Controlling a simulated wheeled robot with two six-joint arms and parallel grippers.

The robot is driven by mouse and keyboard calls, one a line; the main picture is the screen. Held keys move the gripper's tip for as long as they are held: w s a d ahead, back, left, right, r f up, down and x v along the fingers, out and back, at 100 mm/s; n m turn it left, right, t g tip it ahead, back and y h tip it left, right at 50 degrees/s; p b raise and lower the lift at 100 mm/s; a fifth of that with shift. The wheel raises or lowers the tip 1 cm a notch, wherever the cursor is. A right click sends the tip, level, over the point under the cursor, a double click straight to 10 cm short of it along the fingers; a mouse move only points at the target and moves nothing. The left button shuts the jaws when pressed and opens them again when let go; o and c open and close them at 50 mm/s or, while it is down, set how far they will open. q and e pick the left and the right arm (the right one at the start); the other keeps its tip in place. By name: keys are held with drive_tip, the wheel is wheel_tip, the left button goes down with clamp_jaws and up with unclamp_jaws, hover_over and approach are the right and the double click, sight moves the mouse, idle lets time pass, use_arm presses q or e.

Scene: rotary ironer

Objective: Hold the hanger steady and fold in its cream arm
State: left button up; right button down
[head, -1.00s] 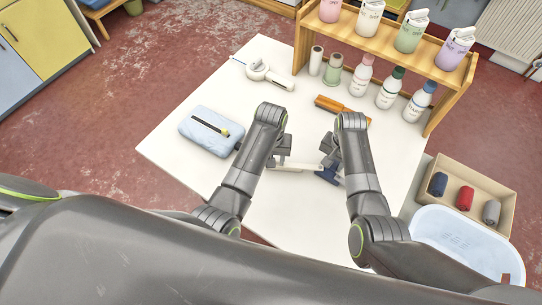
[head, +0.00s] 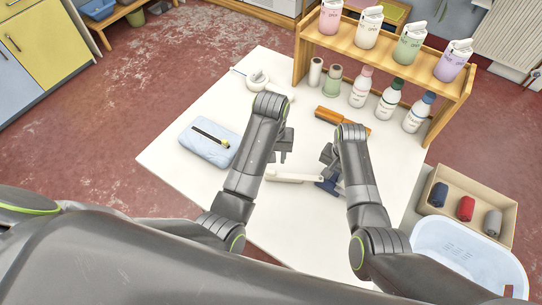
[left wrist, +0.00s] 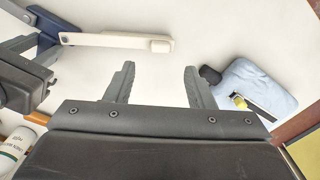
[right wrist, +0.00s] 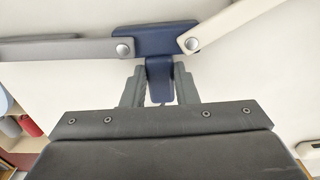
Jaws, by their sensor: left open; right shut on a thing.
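The hanger lies over the white table. It has a navy hub (right wrist: 155,40), a cream arm (right wrist: 238,20) and a grey arm (right wrist: 60,49). In the right wrist view the two arms spread to opposite sides of the hub. My right gripper (right wrist: 159,75) is shut on the hub's navy stem. In the head view the cream arm (head: 296,177) points left from the hub (head: 328,186). My left gripper (head: 281,156) is open and empty beyond the cream arm. In the left wrist view the cream arm (left wrist: 120,42) passes in front of the open fingers (left wrist: 157,70), apart from them.
A light blue folded cloth (head: 205,150) lies at the table's left. An orange-handled tool (head: 340,119) lies behind the grippers. A wooden shelf (head: 398,68) with bottles stands at the back right. A cardboard box (head: 450,208) and a pale tub (head: 480,262) are at right.

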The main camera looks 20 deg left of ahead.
use_arm(q)
drive_tip(key=shift+c, duration=0.3)
drive_tip(key=shift+w, duration=0.3)
drive_tip(key=c, duration=0.5)
drive_tip(key=w+g, duration=0.1)
drive_tip(key=w, duration=0.2)
drive_tip(key=shift+w+r, duration=0.1)
drive_tip(key=shift+w, duration=0.15)
clamp_jaws()
drive_tip(key=w+a+r+g, duration=0.2)
drive_tip(key=w, duration=0.3)
drive_tip(key=x, duration=0.6)
drive_tip(key=d+x, duration=0.1)
drive_tip(key=x, duration=0.3)
drive_tip(key=shift+s+d+r, duration=0.1)
drive_tip(key=shift+s+d, duration=0.1)
drive_tip(key=shift+s, duration=1.65)
